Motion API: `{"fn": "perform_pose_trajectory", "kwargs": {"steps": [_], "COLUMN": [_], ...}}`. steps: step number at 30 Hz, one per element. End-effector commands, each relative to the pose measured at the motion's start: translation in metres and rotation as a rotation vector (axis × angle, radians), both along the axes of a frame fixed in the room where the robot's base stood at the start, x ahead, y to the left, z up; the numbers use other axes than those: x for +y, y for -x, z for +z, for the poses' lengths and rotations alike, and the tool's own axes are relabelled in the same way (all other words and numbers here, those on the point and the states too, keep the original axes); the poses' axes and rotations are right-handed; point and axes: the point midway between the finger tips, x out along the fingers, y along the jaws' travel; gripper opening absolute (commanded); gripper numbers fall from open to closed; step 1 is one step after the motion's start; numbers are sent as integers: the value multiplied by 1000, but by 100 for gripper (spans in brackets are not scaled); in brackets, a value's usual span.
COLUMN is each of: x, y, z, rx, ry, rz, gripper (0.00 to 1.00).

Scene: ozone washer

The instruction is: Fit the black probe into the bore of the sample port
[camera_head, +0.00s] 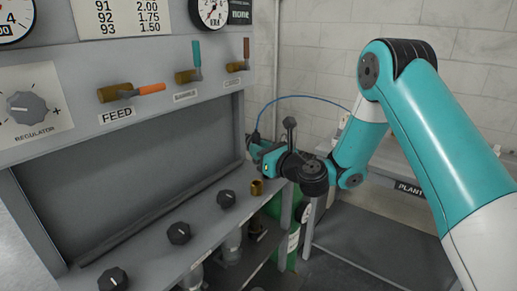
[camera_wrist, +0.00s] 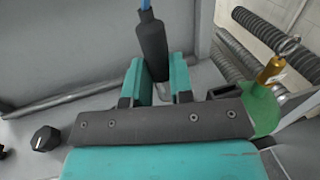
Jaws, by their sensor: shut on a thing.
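The black probe (camera_wrist: 152,42) is held between the teal fingers of my gripper (camera_wrist: 161,80), which is shut on it. A blue cable leaves its top, and a pale metal tip shows below the black body. In the head view, the probe (camera_head: 255,138) stands roughly upright at my gripper (camera_head: 262,159), above the far right end of the shelf. A short brass cylinder, which looks like the sample port (camera_head: 257,187), stands on the shelf nearer the camera. The probe is apart from it. The inside of its bore is too small to make out.
Black knobs (camera_head: 179,233) line the grey shelf (camera_head: 205,214) on the near side of the port. The washer's back panel (camera_head: 130,165) rises behind the shelf. A green cylinder (camera_wrist: 262,108) with a brass valve (camera_wrist: 271,70) stands close to the gripper's right.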

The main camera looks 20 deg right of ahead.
Motion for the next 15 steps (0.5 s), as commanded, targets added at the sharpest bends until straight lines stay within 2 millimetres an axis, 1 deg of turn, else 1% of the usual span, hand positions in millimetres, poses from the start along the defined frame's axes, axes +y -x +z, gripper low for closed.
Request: {"fn": "perform_pose_trajectory", "kwargs": {"steps": [5,15], "x": [0,2], "y": [1,1], "z": [3,-28], "rx": [-1,-2], "ry": [-2,-1], "rz": [-17,-14], "gripper": [0,0]}}
